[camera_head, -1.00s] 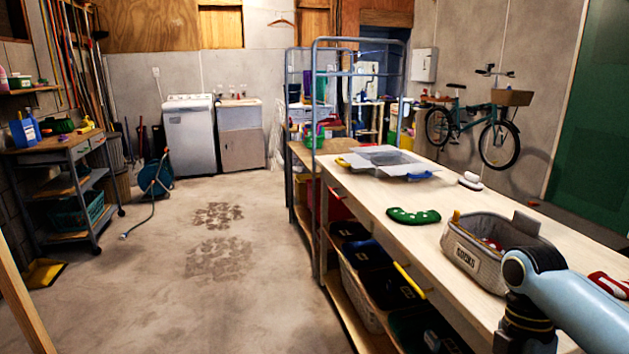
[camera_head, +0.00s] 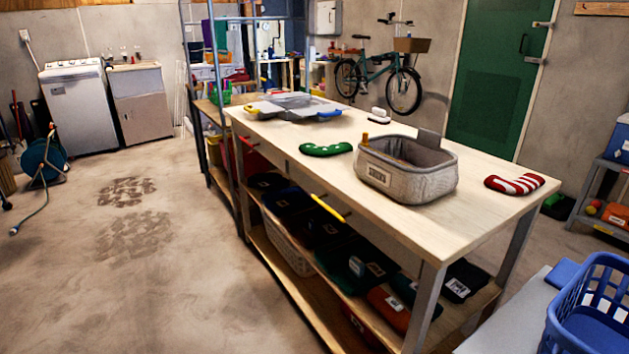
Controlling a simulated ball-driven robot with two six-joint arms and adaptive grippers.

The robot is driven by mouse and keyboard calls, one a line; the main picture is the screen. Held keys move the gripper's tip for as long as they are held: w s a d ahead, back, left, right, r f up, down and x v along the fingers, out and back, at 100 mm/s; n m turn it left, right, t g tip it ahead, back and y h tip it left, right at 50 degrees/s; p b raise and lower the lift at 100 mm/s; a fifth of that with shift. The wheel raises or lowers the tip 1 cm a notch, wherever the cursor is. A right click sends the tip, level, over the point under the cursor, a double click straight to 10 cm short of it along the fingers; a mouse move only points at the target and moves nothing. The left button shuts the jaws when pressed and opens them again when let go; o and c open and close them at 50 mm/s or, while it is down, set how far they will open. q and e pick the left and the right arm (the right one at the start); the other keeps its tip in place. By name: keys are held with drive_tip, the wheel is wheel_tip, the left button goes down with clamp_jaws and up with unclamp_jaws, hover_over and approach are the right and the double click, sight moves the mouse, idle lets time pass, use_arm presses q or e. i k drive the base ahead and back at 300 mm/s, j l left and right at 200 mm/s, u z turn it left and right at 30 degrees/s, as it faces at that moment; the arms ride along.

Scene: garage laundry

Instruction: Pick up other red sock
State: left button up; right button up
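A red sock with white stripes (camera_head: 515,184) lies flat on the right end of the wooden workbench (camera_head: 330,185). A grey fabric basket with a label (camera_head: 402,189) stands on the bench to its left, with its inside mostly hidden from this angle. A green sock (camera_head: 326,149) lies left of the basket. A red and dark item (camera_head: 389,308) shows on the lower shelf, too unclear to name. Neither of my grippers is in view.
A grey folded-flat item (camera_head: 292,108) and a small white object (camera_head: 379,114) lie at the bench's far end. A blue laundry basket (camera_head: 590,315) stands on a light surface at the lower right.

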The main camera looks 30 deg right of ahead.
sight(528, 183)
drive_tip(key=z, duration=1.95)
drive_tip(key=i+j, duration=0.1)
drive_tip(key=j, duration=0.15)
drive_tip(key=i+j+z, duration=0.1)
drive_tip(key=j, duration=0.1)
